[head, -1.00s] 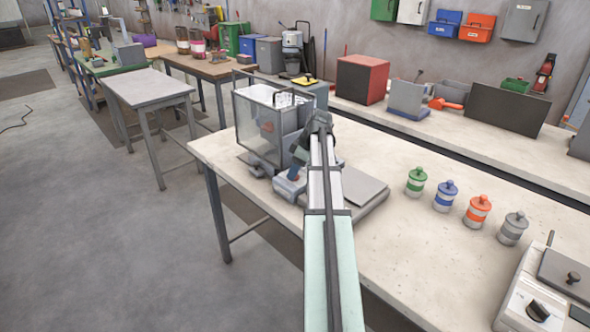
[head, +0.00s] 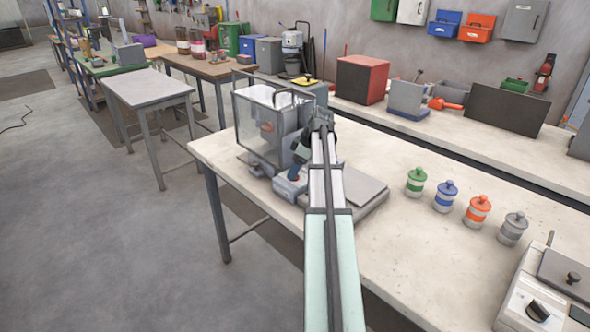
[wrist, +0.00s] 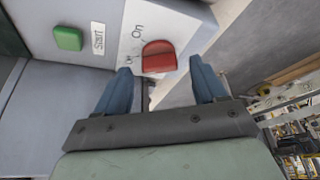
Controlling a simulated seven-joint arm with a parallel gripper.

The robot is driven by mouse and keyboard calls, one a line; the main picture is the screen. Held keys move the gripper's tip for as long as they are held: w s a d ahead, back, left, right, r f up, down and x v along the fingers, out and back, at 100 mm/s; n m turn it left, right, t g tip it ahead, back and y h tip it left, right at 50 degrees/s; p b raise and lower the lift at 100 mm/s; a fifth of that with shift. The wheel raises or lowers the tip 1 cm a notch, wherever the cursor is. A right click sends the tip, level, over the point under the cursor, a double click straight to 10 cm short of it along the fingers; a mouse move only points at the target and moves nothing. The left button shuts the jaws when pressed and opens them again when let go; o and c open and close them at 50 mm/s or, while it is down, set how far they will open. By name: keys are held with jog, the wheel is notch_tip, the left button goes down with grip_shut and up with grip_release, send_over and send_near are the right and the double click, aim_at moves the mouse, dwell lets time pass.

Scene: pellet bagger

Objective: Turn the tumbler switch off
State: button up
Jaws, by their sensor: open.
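The red tumbler switch (wrist: 159,57) sits on the grey panel of the pellet bagger (wrist: 193,27) in the wrist view. "On" is printed beside it; another label by the left fingertip is partly hidden. My gripper (wrist: 160,68) is open, with one blue finger on either side of the switch's lower part. The fingertips are close to the panel; I cannot tell whether they touch it. Nothing is held. In the head view the bagger (head: 262,128) stands at the bench's left end, with my gripper (head: 295,173) low at its front control box. The switch is hidden there.
A green Start button (wrist: 69,38) is left of the switch. In the head view, a green-lidded jar (head: 416,183) and several other jars stand to the right on the bench (head: 400,260). A flat grey plate (head: 362,190) lies beside my arm.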

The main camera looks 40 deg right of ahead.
jog(key=v, duration=1.3)
jog(key=shift+f, duration=0.15)
jog(key=w+a+f+n+h, duration=0.1)
jog(key=w+a+f, duration=0.6)
jog(key=a+f, duration=0.45)
jog(key=w+a+f+n+h, duration=0.1)
jog(key=w+a+f+n, duration=0.1)
jog(key=w+a+f, duration=0.75)
jog(key=s+a+f, duration=0.4)
jog(key=a+f, duration=0.5)
jog(key=f, duration=0.1)
jog(key=s+a+f+m+g, duration=0.3)
jog(key=s+a+f, duration=0.5)
jog(key=f, duration=0.4)
jog(key=s+a+f+m+g, duration=0.25)
jog(key=s+a+f, duration=0.25)
jog(key=s+f, duration=0.6)
jog(key=s+a+f+m+g, duration=0.1)
jog(key=s+a+f, duration=0.1)
jog(key=s, duration=0.6)
jog(key=s+a+f+m+g, duration=0.1)
jog(key=s+a+f+g, duration=0.1)
jog(key=s+f, duration=0.3)
jog(key=s+a+f+m+g, duration=0.1)
jog(key=s+a+f+g, duration=0.1)
jog(key=s, duration=1.1)
jog(key=shift+a+f+m, duration=0.15)
jog(key=shift+f+m, duration=0.2)
jog(key=shift+f, duration=0.4)
